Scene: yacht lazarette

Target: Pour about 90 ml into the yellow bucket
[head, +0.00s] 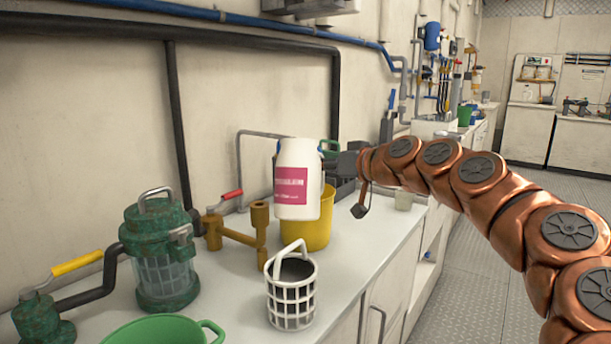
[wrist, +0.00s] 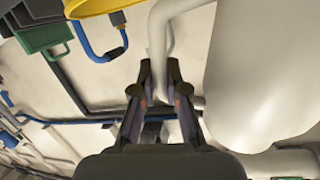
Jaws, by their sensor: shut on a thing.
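A white jug (head: 297,160) with a pink label is held up, roughly upright, in front of the yellow bucket in the head view. Its smooth white body fills the right of the wrist view (wrist: 262,75). The yellow bucket (head: 318,232) stands on the white counter, its upper left part hidden by the jug; its edge shows at the top of the wrist view (wrist: 95,6). My gripper (wrist: 160,82) is shut on the jug's white handle. I see no liquid stream, and the contents of jug and bucket are hidden.
On the counter (head: 228,290) stand a white basket (head: 292,297) in front of the bucket, a brass fitting with a red lever (head: 235,235), a green strainer (head: 162,255) and a green tub (head: 160,331).

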